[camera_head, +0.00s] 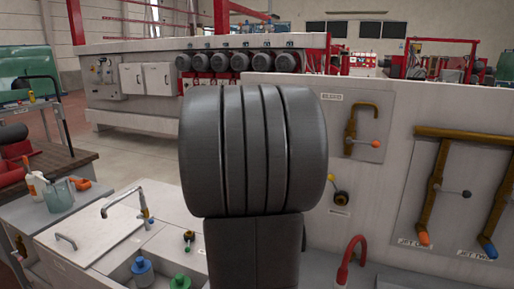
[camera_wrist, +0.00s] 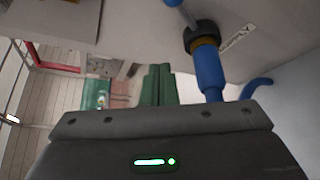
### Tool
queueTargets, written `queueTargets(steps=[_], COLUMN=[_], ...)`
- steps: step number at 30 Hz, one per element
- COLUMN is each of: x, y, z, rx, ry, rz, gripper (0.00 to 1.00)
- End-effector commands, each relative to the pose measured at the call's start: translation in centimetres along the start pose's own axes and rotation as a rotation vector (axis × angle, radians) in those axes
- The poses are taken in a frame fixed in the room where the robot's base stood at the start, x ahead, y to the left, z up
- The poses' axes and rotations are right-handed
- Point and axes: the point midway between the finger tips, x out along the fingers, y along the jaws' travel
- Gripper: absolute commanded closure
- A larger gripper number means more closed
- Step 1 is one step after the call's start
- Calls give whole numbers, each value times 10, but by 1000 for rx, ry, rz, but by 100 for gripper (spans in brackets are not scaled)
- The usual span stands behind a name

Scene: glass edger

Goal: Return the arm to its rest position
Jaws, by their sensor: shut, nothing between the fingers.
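My gripper (camera_wrist: 158,84) shows in the wrist view as a dark housing with a lit green indicator and narrow green fingers close together above its edge. It is shut and empty. In the head view my own grey arm links fill the middle, with a wide ribbed section above a darker column. They hide the gripper and part of the machine behind.
A pale machine panel (camera_head: 398,105) stands close on the right, with brass pipes (camera_head: 436,190) and a red hose (camera_head: 350,262). A motor row (camera_head: 240,62) is behind.

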Motion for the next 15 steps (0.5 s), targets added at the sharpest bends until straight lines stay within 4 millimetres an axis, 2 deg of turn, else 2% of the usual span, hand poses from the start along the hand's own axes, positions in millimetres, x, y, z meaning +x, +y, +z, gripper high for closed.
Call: queueTargets(steps=[9, 15], x=[-39, -51], y=[0, -1], z=[0, 0], rx=[1, 0], ry=[-1, 0], rz=[2, 0], gripper=[100, 100])
